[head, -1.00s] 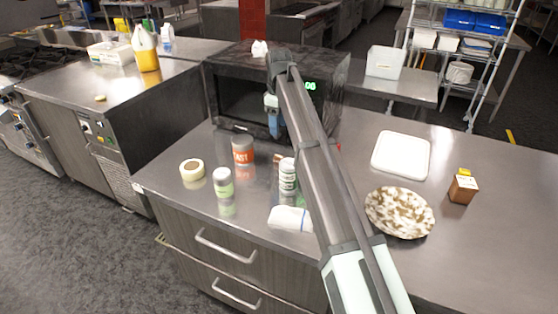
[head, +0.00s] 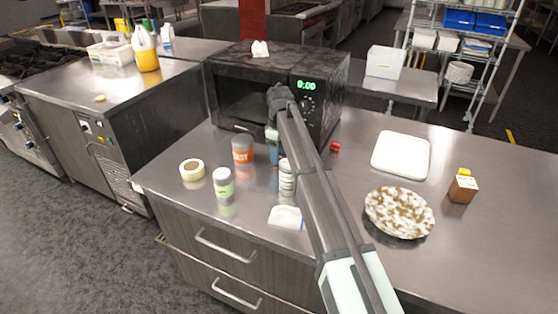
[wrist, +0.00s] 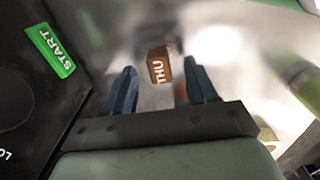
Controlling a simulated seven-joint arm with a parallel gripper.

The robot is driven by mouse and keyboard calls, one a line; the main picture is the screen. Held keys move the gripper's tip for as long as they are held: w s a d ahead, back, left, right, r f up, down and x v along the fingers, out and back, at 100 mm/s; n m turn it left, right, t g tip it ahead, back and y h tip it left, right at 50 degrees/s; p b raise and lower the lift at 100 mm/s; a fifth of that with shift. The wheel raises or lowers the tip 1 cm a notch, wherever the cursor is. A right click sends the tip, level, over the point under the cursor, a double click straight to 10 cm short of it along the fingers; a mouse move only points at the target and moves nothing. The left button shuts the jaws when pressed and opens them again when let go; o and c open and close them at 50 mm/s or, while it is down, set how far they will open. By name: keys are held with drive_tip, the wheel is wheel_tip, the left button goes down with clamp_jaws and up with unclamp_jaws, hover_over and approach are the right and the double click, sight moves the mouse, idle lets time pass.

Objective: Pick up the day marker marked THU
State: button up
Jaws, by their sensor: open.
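The THU marker (wrist: 158,68) is a small brown block with white lettering, seen between and beyond my fingertips in the wrist view. My gripper (wrist: 162,82) is open, with a blue finger to each side of the marker in the picture and nothing held. I cannot tell how much height is left between fingertips and marker. In the head view my gripper (head: 273,148) is low in front of the microwave, and its fingers and arm hide the marker there.
The microwave (head: 232,98) stands close behind my gripper; its green START button (wrist: 50,50) shows in the wrist view. A tape roll (head: 192,169) and another jar (head: 223,183) stand further left.

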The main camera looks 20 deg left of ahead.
drive_tip(key=shift+f, duration=0.8)
drive_tip(key=shift+c, duration=0.4)
clamp_jaws()
